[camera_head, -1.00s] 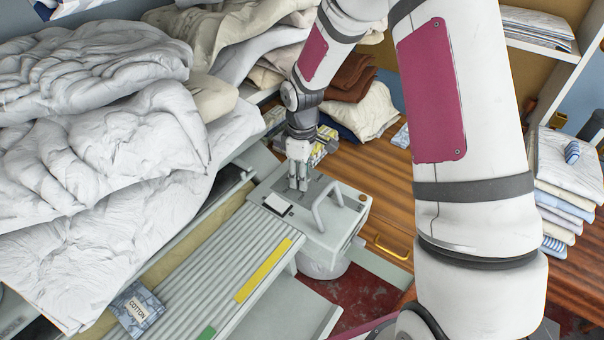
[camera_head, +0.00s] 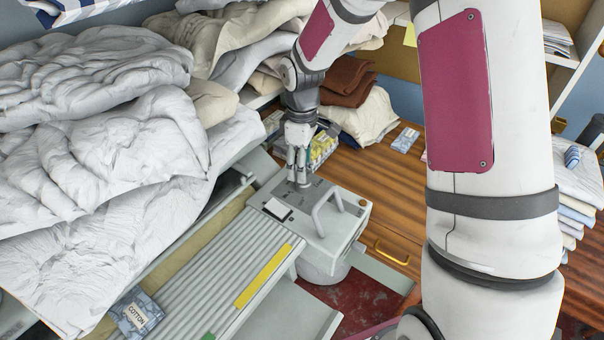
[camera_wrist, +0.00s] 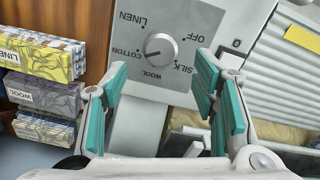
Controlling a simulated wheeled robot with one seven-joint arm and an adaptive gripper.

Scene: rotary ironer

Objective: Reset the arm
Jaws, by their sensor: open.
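My gripper (camera_head: 298,168) hangs over the control end of the rotary ironer (camera_head: 325,228). In the wrist view my gripper (camera_wrist: 165,105) is open, its teal finger pads apart with nothing between them. Ahead of the fingers is the ironer's round dial (camera_wrist: 160,47), ringed by the words OFF, LINEN, COTTON, WOOL and SILK. I cannot tell for sure which word its mark points at. The fingers look apart from the dial. My arm covers the right part of the head view.
A large pile of white bedding (camera_head: 100,150) fills the left. A COTTON packet (camera_head: 136,314) lies on the ironer's near end. LINEN (camera_wrist: 40,55) and WOOL (camera_wrist: 42,95) packets stand left in the wrist view. Folded linen (camera_head: 578,195) is stacked at right. The wooden top (camera_head: 385,175) has free room.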

